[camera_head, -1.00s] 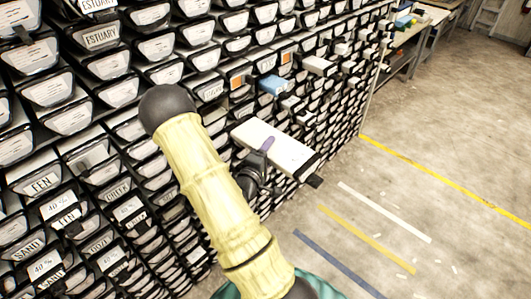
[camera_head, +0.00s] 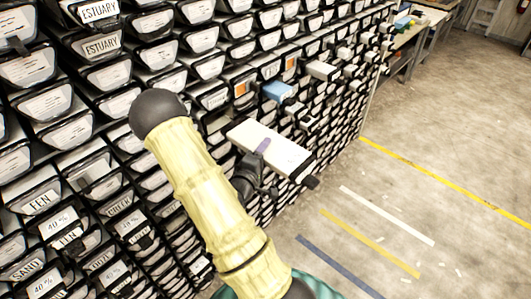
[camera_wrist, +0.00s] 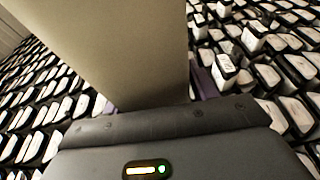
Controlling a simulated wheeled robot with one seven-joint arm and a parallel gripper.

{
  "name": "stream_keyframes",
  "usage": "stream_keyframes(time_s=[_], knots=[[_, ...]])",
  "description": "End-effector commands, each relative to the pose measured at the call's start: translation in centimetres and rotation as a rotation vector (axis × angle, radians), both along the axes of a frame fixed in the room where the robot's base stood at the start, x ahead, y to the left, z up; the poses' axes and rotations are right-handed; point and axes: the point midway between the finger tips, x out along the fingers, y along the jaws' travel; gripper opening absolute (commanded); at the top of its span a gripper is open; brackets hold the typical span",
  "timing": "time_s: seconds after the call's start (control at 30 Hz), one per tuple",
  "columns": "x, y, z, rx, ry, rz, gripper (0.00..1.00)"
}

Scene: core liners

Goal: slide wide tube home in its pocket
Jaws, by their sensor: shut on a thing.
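The wide tube (camera_head: 284,152) is a long, pale, flat-topped box with a dark cap at its right end. It sticks out from the rack, with its left end at the rack face. I cannot tell how far in it is, and its pocket is hidden. My gripper (camera_head: 262,147) is shut on the tube near its middle, with a purple finger showing on its top. In the wrist view the tube (camera_wrist: 125,50) is a large beige slab rising from my gripper (camera_wrist: 165,105), with purple showing at its right edge.
The rack (camera_head: 60,100) is filled with dark-framed, white-labelled tube ends. A blue end (camera_head: 277,90) and a pale box (camera_head: 321,70) stick out beyond the held tube. The floor (camera_head: 440,160) at right is open, marked with coloured stripes. A bench (camera_head: 405,35) stands at the back.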

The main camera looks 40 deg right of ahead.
Motion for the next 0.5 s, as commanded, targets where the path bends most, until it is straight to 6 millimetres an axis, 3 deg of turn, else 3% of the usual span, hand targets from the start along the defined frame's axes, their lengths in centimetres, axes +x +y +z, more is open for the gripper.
stream_keyframes(time_s=[0.5], knots=[[3.2,0.2,0.4,-0.007,-0.006,0.002,0.00]])
